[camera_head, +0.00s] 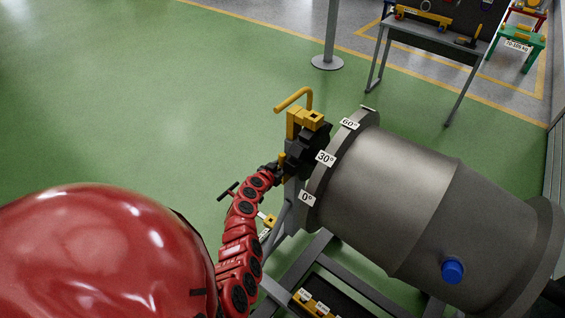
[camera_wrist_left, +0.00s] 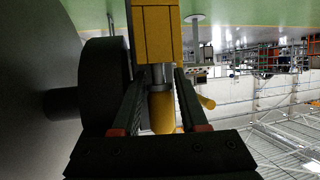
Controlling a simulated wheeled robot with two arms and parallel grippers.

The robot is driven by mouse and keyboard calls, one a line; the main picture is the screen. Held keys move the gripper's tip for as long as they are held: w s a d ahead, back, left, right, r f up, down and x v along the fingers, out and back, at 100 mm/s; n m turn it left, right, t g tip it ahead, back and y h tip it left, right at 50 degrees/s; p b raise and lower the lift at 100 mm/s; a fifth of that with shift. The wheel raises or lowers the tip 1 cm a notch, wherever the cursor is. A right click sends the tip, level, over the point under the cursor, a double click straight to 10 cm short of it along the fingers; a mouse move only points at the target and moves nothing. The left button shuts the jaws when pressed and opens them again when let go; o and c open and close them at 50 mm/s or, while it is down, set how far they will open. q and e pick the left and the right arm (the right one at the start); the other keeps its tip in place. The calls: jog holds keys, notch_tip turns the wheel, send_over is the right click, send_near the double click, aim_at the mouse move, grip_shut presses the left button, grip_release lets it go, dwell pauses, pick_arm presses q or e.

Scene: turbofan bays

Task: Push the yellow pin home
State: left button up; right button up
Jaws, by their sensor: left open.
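The yellow pin (camera_wrist_left: 162,112) shows in the left wrist view as a rounded yellow end below a grey collar (camera_wrist_left: 158,76) and a yellow block (camera_wrist_left: 158,35). My left gripper (camera_wrist_left: 160,80) is open, with one finger on each side of the pin; I cannot tell whether either touches it. In the head view, the dark left gripper (camera_head: 277,167) is at the end of my red arm, just below the yellow bracket with a bent handle (camera_head: 306,117). A small yellow piece (camera_head: 282,158) beside it looks like the pin. My right gripper is out of view.
The large grey engine drum (camera_head: 400,190) with angle labels lies close right of the gripper, on a grey frame (camera_head: 315,250). A dark round part (camera_wrist_left: 103,88) stands close left in the wrist view. A workbench (camera_head: 430,38) stands behind. The green floor at left is clear.

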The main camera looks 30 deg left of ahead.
pick_arm(q)
grip_shut()
dwell(0.6)
jog(key=shift+s+a+r+b, duration=0.15)
jog(key=shift+r+b, duration=0.15)
jog(key=shift+b, duration=0.2)
notch_tip(320, 180, up, 6)
jog(key=shift+r+b, duration=0.1)
jog(key=shift+b, duration=0.65)
jog(key=s+a+b, duration=1)
jog(key=s+a, duration=0.2)
jog(key=a, duration=0.3)
jog(key=shift+s, duration=0.4)
jog(key=shift+r, duration=0.1)
